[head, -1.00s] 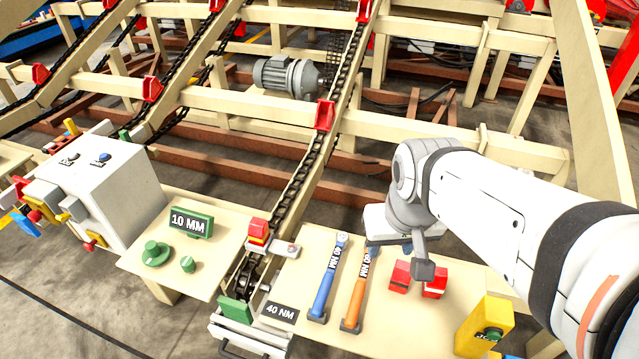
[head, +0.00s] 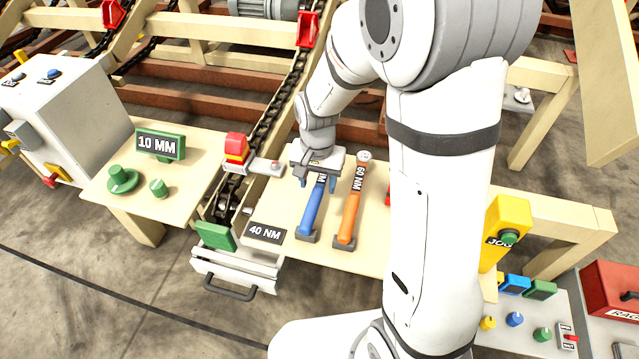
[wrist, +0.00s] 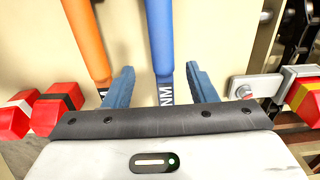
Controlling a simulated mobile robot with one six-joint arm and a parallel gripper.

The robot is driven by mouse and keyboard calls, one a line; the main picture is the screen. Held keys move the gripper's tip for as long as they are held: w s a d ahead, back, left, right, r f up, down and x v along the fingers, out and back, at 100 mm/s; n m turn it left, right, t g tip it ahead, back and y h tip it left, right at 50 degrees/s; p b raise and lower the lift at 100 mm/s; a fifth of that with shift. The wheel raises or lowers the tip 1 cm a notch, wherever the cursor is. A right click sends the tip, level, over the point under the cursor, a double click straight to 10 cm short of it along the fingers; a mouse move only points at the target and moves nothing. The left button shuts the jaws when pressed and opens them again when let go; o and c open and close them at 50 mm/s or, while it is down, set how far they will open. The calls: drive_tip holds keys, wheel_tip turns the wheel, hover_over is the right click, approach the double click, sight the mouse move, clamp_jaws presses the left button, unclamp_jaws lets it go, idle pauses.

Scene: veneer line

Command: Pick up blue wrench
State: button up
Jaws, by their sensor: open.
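The blue wrench (head: 311,212) lies on the light tabletop, its lower end in a grey holder. Its upper end is hidden under my gripper (head: 318,183) in the head view. In the wrist view the blue wrench (wrist: 160,40) runs between the two blue fingers of my gripper (wrist: 160,84), with a gap on each side. My gripper is open and empty. The orange wrench (head: 350,212), marked 60 NM, lies just right of the blue one. It also shows in the wrist view (wrist: 86,40), outside the left finger.
Red blocks (wrist: 55,100) sit beyond the orange wrench. A yellow box (head: 508,225) stands at the right.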

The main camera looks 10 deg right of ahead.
sight(316, 192)
drive_tip(key=f, duration=0.3)
drive_tip(key=f+b, duration=0.1)
drive_tip(key=f, duration=0.2)
drive_tip(key=shift+w+a+f+b, duration=0.15)
drive_tip(key=shift+w+f+b, duration=0.05)
drive_tip(key=shift+f+b, duration=0.1)
clamp_jaws()
idle(0.4)
